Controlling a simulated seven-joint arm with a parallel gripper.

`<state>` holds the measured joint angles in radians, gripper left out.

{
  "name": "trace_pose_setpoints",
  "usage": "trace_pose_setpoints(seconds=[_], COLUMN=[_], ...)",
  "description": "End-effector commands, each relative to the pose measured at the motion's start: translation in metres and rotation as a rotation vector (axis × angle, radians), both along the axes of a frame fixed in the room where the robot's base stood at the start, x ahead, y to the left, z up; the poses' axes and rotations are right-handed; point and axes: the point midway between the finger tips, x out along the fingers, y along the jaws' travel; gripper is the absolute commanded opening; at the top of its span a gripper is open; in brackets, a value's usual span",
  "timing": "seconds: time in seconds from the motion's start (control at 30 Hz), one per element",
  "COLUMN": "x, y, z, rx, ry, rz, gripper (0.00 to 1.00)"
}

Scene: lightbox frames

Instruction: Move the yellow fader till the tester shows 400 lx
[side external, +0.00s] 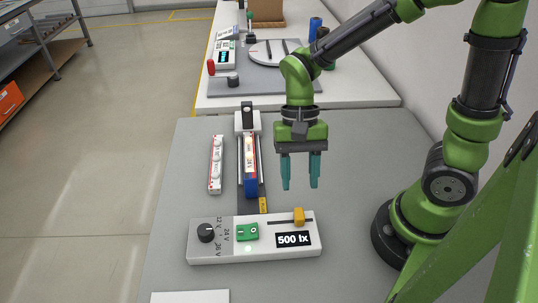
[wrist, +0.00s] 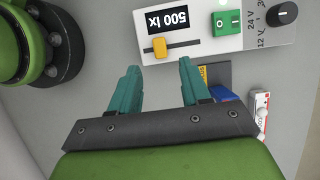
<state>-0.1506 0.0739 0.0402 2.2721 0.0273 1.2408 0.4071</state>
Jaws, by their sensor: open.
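The white tester box (side external: 200,257) lies at the front of the grey table. Its display (side external: 295,240) reads 500 lx, and it also shows upside down in the wrist view (wrist: 168,20). The yellow fader (side external: 299,216) sits toward the right end of its dark slot in the side view. In the wrist view the fader (wrist: 160,47) is just beyond my fingertips, nearer the left one. My gripper (side external: 301,187) is open and empty, above the table behind the tester. Its teal fingers (wrist: 160,66) point toward the tester, apart from the fader.
The tester also has a black knob (side external: 206,232) by the voltage marks and a green switch (side external: 247,232). A lit lamp strip in a blue holder (side external: 251,187) stands behind it on a rail. A white strip (side external: 215,164) lies left. A second bench (side external: 355,92) stands behind.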

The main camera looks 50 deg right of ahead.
Motion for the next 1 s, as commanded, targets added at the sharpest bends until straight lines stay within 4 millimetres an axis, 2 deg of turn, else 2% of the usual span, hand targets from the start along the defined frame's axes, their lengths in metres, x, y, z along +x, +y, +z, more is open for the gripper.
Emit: trace_pose_setpoints(seconds=[0.1,0.33,0.5,0.8,1.0], x=[-0.009,-0.018,-0.020,-0.020,-0.020], y=[0.007,0.017,0.020,0.021,0.021], z=[-0.025,-0.058,-0.069,-0.070,-0.070], rx=[-0.001,-0.001,0.000,0.000,0.000], ry=[0.006,0.003,0.000,-0.002,-0.002], rz=[0.003,0.001,0.001,0.001,0.001], gripper=[0.47,0.47,0.47,0.47,0.16])
